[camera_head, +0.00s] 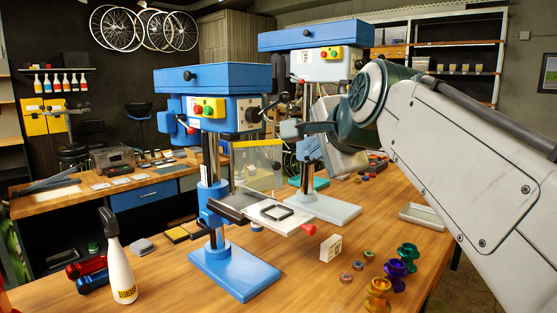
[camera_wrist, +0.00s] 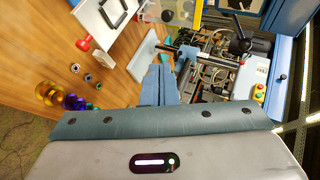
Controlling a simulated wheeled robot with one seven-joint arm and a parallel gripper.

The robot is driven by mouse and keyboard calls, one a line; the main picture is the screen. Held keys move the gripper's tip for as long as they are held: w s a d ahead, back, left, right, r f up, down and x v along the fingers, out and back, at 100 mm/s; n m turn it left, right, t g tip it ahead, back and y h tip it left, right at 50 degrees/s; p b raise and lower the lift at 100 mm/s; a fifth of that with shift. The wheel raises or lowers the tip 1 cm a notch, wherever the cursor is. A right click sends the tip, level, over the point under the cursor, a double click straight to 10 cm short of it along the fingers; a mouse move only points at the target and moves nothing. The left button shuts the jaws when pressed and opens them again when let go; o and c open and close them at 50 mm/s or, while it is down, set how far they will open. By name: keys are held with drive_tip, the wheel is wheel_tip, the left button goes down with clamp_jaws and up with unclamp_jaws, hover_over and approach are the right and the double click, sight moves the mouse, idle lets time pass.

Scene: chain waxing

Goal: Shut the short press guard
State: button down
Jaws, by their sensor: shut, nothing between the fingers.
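The short press (camera_head: 238,111) is the nearer blue drill press, with its head above a white work table (camera_head: 288,213). Its guard (camera_head: 257,168) is a clear panel with a yellow top edge, standing out at the right side of the press, under the head. In the wrist view the guard (camera_wrist: 183,12) shows at the top edge, partly cut off. My gripper (camera_wrist: 159,70) is shut and empty, its blue fingers together. The guard is beyond the fingertips and apart from them. In the head view my gripper (camera_head: 311,148) is right of the guard, partly hidden by my wrist.
A taller press (camera_head: 316,40) stands behind, its grey base (camera_head: 325,208) on the bench. Colored spools (camera_head: 396,267) and small rings stand at the front right. A white spray bottle (camera_head: 120,265) stands at the left. A shallow tray (camera_head: 426,217) lies at the right.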

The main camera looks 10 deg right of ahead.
drive_tip(key=a, duration=0.2)
drive_tip(key=y, duration=0.1)
approach(278, 165)
wheel_tip(278, 165, down, 3)
drive_tip(key=w, duration=0.2)
drive_tip(key=w+p, duration=0.1)
drive_tip(key=w, duration=0.1)
drive_tip(key=shift+w+a+m+g, duration=0.25)
drive_tip(key=shift+w+m+g, duration=0.05)
drive_tip(key=shift+w, duration=0.6)
